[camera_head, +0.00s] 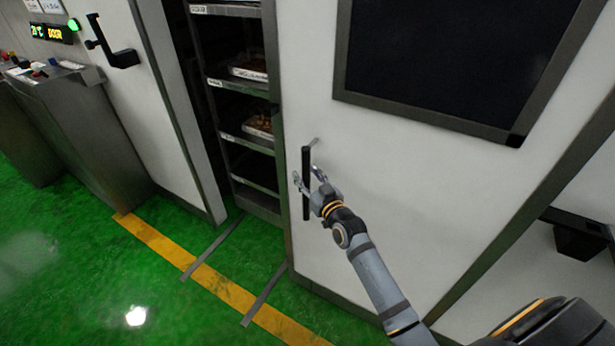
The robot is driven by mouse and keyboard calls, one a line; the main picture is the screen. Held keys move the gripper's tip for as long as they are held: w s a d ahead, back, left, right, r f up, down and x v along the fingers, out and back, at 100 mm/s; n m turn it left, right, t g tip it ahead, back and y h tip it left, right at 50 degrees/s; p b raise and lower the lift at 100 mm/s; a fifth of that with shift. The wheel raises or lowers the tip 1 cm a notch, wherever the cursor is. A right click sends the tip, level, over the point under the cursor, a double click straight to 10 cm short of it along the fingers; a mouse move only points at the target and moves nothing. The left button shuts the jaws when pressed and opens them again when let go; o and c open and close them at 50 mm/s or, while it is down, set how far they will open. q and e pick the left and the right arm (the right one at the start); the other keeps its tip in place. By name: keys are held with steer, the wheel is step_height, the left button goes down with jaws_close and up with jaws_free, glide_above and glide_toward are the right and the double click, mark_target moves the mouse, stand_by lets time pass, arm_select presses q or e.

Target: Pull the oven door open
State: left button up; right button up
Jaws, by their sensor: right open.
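The oven door (400,190) is a large white panel with a dark window (450,50), on the right of the view. Its handle (306,165) is a black vertical bar near the door's left edge. My right gripper (308,178) is open, with one finger on each side of the handle bar; I cannot tell whether they touch it. The door stands partly open: a dark gap and shelving show beyond its left edge. My left gripper is out of view.
A metal rack (237,82) with several shelves and trays of food (258,125) stands in the opening. At left are a white panel with a black latch (112,48) and a grey console (85,120). The green floor (120,295) with a yellow stripe (225,288) is clear.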

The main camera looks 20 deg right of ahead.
steer(key=s, duration=1.2)
steer(key=shift+d, duration=0.45)
steer(key=s+d+f+g+h, duration=0.1)
steer(key=s+d+f+g, duration=0.15)
steer(key=f, duration=0.85)
steer(key=s+d+f+m+g+h+p, duration=0.1)
steer(key=s+d+f+g, duration=0.15)
steer(key=f, duration=0.75)
steer(key=s+d+f+g, duration=0.2)
steer(key=s+f+g, duration=0.1)
steer(key=f, duration=0.8)
steer(key=s+a+f+g, duration=0.1)
steer(key=s+f+g, duration=0.2)
steer(key=s+f, duration=0.4)
steer(key=s+a+f+g, duration=0.1)
steer(key=s+f+g, duration=0.2)
steer(key=s+f, duration=0.4)
steer(key=s+a+f+g, duration=0.1)
steer(key=s+f, duration=0.6)
steer(key=s, duration=1.1)
steer(key=shift+a+f+n+g+p, duration=0.3)
steer(key=shift+a+g+p, duration=0.1)
steer(key=shift+g, duration=0.5)
steer(key=shift+w, duration=0.1)
